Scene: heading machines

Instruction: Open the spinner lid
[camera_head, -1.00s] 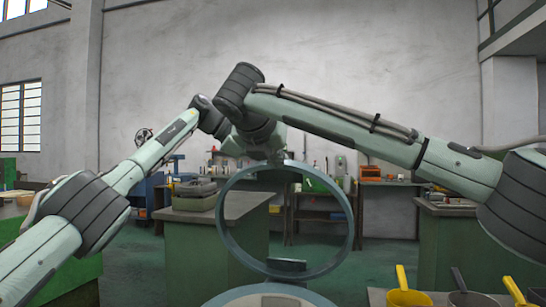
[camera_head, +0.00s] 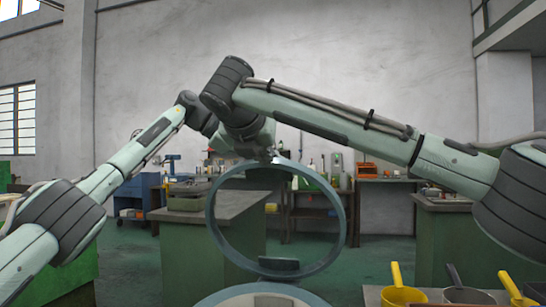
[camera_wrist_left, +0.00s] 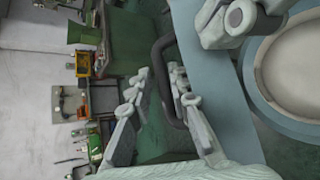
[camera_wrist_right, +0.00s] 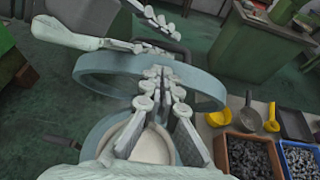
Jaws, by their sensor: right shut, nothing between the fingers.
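The spinner lid, a blue-grey ring (camera_head: 211,225), stands raised and steeply tilted above the round spinner body (camera_head: 265,297) in the head view. Its band also shows in the right wrist view (camera_wrist_right: 95,72) and left wrist view (camera_wrist_left: 215,70). A dark handle (camera_wrist_left: 161,55) sticks out from the band. My left gripper (camera_wrist_left: 160,95) is open near the handle, with one finger on each side in the picture; I cannot tell if it touches. My right gripper (camera_wrist_right: 158,75) is shut and empty, its fingertips over the ring. In the head view the right wrist mostly hides the left gripper.
A yellow scoop (camera_head: 400,293) and a dark scoop (camera_head: 463,292) stand at the lower right. Bins of small metal parts, one orange (camera_wrist_right: 250,158), sit beside the machine. A green workbench (camera_head: 215,250) stands behind. My two forearms come close together above the lid.

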